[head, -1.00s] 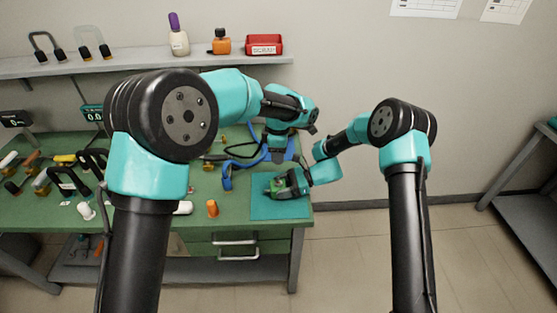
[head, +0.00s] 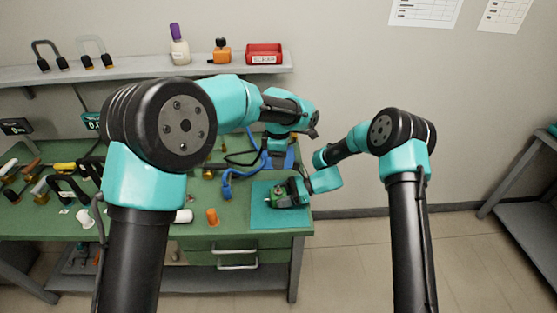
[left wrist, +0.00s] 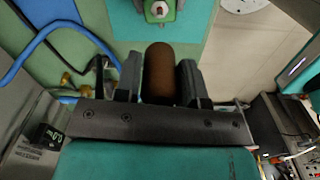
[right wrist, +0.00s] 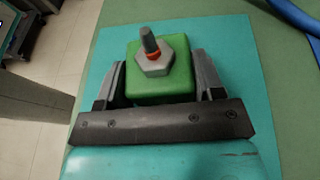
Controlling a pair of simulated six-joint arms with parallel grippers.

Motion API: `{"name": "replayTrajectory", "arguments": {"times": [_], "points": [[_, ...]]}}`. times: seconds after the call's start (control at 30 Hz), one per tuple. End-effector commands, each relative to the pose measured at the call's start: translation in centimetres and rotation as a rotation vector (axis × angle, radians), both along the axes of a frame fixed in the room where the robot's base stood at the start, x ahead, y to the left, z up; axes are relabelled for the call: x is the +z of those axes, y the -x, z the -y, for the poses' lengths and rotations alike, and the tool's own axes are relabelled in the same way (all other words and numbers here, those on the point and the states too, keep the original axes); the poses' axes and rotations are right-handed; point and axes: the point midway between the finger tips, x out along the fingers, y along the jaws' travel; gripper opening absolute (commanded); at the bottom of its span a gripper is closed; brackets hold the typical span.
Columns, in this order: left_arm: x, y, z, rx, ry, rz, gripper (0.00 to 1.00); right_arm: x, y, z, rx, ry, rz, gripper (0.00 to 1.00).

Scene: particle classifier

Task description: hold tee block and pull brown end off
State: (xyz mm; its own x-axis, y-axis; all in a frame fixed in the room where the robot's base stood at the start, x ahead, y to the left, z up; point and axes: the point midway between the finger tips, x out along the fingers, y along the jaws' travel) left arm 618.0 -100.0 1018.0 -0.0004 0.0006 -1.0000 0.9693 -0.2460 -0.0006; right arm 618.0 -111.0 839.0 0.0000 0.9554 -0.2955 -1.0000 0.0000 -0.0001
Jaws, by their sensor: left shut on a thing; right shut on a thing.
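The tee block (right wrist: 178,82) is a green cube with a grey hex fitting, an orange ring and a dark stem on its upper face. My right gripper (right wrist: 160,80) is shut on its sides, low over the teal mat; the block also shows small in the head view (head: 278,194). The brown end (left wrist: 160,72) is a rounded brown cylinder in the left wrist view. My left gripper (left wrist: 160,85) is shut on it. The block (left wrist: 160,12) shows beyond it, with a visible gap between them. In the head view my left arm largely hides its gripper.
The teal mat (head: 262,215) lies at the bench's right front corner. Blue tubing (head: 228,180) and a blue part (head: 288,160) are behind and left of it. An orange piece (head: 212,217) stands left of the mat. Tools crowd the bench's left side.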

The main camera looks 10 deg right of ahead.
Motion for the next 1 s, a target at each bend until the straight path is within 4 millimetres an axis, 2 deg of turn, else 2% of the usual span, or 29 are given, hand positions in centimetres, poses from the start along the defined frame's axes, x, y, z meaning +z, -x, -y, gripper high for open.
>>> {"name": "replayTrajectory", "arguments": {"times": [0.7, 1.0], "points": [[2.8, 0.0, 0.0, 0.0, 0.0, 0.001, 0.13, -0.1, 0.0, 0.0, 0.001, 0.001, -0.001, 0.14], [3.0, 0.0, 0.0, 0.0, 0.0, 0.001, 0.13, -0.1, 0.0, 0.0, 0.001, 0.001, -0.001, 0.14]]}}
